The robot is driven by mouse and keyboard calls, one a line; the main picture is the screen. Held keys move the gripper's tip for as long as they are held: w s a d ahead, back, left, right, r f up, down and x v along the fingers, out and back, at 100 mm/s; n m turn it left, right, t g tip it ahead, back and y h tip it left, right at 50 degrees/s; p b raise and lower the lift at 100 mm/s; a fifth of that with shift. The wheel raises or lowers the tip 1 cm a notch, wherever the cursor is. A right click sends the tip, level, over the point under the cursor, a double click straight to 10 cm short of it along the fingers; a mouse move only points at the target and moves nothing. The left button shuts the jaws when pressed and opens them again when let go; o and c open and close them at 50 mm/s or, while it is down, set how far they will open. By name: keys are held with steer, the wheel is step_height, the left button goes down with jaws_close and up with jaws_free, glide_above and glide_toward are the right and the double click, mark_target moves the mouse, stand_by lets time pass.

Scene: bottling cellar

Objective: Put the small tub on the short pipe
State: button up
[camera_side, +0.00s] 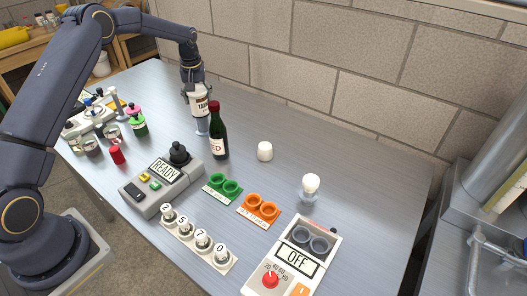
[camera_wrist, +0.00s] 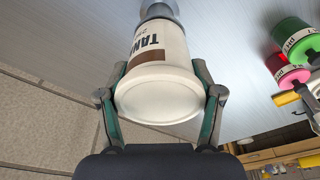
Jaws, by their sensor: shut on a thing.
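The small tub (camera_side: 199,103) is white with a brown band and dark lettering beginning "TAN". My gripper (camera_side: 194,88) is shut on it near the back of the table. In the wrist view the tub (camera_wrist: 158,88) sits between both fingers (camera_wrist: 160,95), its pale round end facing the camera. A short grey-blue pipe-like piece (camera_side: 202,129) shows directly below the tub in the side view, and a grey round piece (camera_wrist: 160,9) shows beyond the tub in the wrist view. I cannot tell whether the tub touches it.
A dark wine bottle (camera_side: 218,132) stands close right of the tub. The READY box (camera_side: 163,181) stands in front. Green and pink jars (camera_side: 139,125) are left.

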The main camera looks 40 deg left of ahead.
steer(key=o, duration=1.4)
steer(key=shift+f, duration=0.1)
steer(key=r, duration=0.4)
steer(key=s+r, duration=0.1)
steer(key=r, duration=0.3)
steer(key=d+r, duration=0.1)
steer(key=r, duration=0.2)
steer(key=shift+s+d+r, duration=0.1)
steer(key=shift+s+r, duration=0.05)
steer(key=shift+r, duration=0.25)
steer(key=s+d+r+m+t, duration=0.2)
steer(key=s+d+r+m, duration=0.3)
steer(key=s+d+r, duration=0.9)
steer(key=s+d+f+m+t, duration=0.1)
steer(key=s+d+f+m, duration=0.1)
steer(key=s, duration=0.8)
steer(key=s+d+f+m+t+h, duration=0.1)
steer(key=s+d+f+m, duration=0.1)
steer(key=s, duration=0.8)
steer(key=shift+d+f, duration=0.5)
steer(key=shift+f, duration=0.1)
